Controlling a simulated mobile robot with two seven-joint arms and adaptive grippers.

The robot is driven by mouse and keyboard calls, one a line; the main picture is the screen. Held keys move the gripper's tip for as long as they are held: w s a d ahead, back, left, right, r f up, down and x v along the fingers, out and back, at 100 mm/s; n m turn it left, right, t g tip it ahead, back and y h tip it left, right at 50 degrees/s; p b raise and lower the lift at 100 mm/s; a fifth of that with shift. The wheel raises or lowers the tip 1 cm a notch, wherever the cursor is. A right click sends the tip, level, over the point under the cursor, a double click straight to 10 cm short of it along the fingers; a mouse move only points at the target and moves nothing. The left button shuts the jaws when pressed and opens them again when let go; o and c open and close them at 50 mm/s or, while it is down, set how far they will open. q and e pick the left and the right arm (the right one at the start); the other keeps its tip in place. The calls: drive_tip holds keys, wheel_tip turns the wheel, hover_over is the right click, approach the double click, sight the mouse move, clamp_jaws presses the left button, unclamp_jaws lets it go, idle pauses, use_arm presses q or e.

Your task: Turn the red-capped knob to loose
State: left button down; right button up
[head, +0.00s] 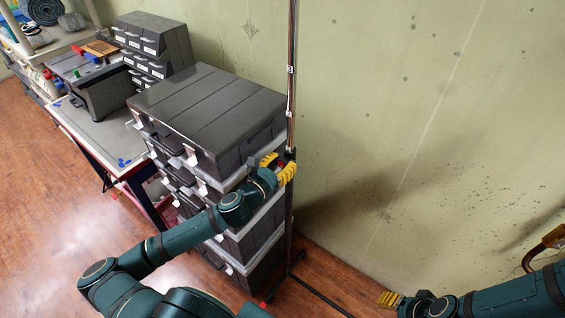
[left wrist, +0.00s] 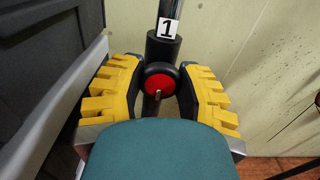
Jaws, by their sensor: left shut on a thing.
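In the head view the knob (head: 282,162) is mostly hidden by my left gripper (head: 277,168). My right gripper (head: 390,300) is at the bottom right, away from the pole; its finger opening is unclear.
Stacked grey cases (head: 205,115) stand close to the left of the pole (head: 291,80). The speckled wall (head: 400,120) is behind it. A pole foot (head: 320,293) reaches along the floor. A workbench (head: 105,135) with drawers stands at left.

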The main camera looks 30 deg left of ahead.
idle(0.3)
use_arm(q)
drive_tip(key=c, duration=0.5)
unclamp_jaws()
drive_tip(key=shift+c, duration=0.2)
drive_tip(key=s, duration=0.7)
drive_tip(key=shift+s+a, duration=0.25)
drive_tip(key=shift+a, duration=0.05)
